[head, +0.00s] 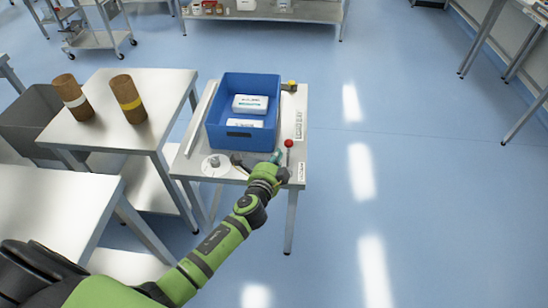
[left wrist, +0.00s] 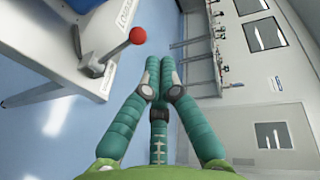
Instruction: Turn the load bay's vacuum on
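The load bay is a small pale table (head: 192,163) with a blue bin on it. A lever with a red ball knob (head: 289,143) stands at its front right; in the left wrist view the red knob (left wrist: 137,35) sits on a grey lever arm above a pale base (left wrist: 95,67). I cannot read from these views whether this is the vacuum control. My left gripper (head: 277,155) is beside the lever, just left of the knob in the head view. Its teal fingers (left wrist: 160,62) are drawn together with nothing seen between them, apart from the knob. My right gripper is out of view.
The blue bin (head: 213,128) holds white packs (head: 250,104). A round white dial (head: 216,165) is at the front left, and a yellow-topped part (head: 291,85) at the back right. A steel table with two brown rolls (head: 127,99) stands left. The blue floor at right is clear.

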